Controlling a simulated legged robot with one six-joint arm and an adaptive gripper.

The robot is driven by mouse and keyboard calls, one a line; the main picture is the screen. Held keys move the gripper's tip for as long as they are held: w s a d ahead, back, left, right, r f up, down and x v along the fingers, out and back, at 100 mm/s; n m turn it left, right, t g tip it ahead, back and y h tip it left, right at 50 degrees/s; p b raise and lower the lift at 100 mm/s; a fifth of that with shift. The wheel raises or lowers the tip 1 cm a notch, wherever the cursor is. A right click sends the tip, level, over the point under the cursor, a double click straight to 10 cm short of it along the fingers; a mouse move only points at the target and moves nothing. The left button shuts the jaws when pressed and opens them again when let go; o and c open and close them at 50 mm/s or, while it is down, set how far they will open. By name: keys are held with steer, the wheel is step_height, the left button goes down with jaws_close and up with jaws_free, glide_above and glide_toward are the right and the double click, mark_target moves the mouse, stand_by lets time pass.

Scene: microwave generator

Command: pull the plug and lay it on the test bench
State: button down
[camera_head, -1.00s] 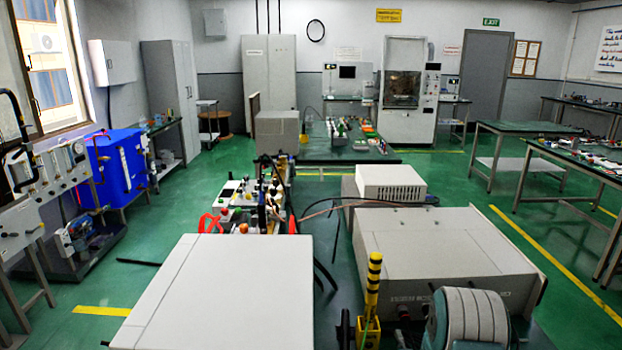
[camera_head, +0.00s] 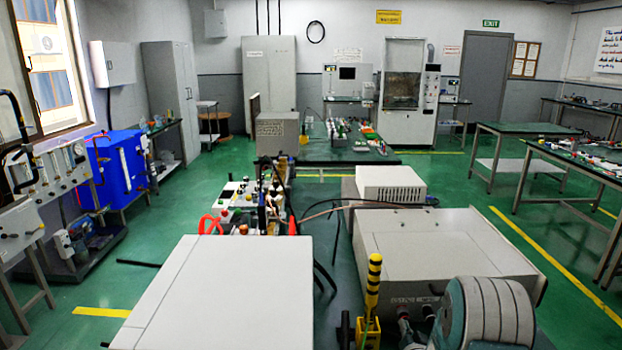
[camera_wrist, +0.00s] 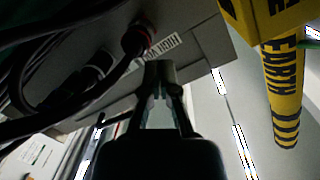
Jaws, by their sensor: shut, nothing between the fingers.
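My gripper (camera_wrist: 160,70) is shut and empty, its fingers close together in the wrist view. Just beyond its tips and to the left is a dark cable plug with a red ring (camera_wrist: 137,39), seated at a grey box (camera_wrist: 195,60) with a "HIGH VO..." label. A second, black plug (camera_wrist: 97,73) with a thick cable is farther left. My fingers are hidden there. I cannot tell which surface is the test bench.
A yellow-black earth rod (camera_head: 371,295) stands left of the plugs; it also shows in the wrist view (camera_wrist: 282,90). Black cables (camera_wrist: 40,60) crowd the wrist view's left. A white-topped cabinet (camera_head: 225,290) has a clear top. A green-topped bench (camera_head: 345,152) stands farther back.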

mark_target(402, 312)
steer(key=n, duration=0.4)
steer(key=d+n, duration=0.1)
steer(key=n, duration=0.3)
steer(key=d+n, duration=0.1)
steer(key=n, duration=0.3)
steer(key=shift+s+r, duration=0.15)
steer(key=shift+r, duration=0.05)
steer(key=n, duration=0.1)
steer(key=f+n, duration=0.1)
steer(key=n, duration=0.1)
steer(key=d+n, duration=0.1)
steer(key=n, duration=0.1)
steer(key=shift+s+f, duration=0.2)
steer(key=shift+f, duration=0.1)
steer(key=n, duration=0.2)
steer(key=f+n, duration=0.1)
steer(key=shift+s+d+f+t, duration=0.1)
steer(key=shift+s+d+t, duration=0.1)
steer(key=shift+d+t, duration=0.1)
steer(key=n, duration=0.1)
steer(key=f+n, duration=0.1)
steer(key=n, duration=0.2)
steer(key=shift+s+d+f+n, duration=0.25)
steer(key=shift+s+d+n, duration=0.05)
steer(key=shift+d, duration=0.05)
steer(key=shift+w, duration=3.5)
steer(key=shift+a+r, duration=0.15)
steer(key=shift+a, duration=0.15)
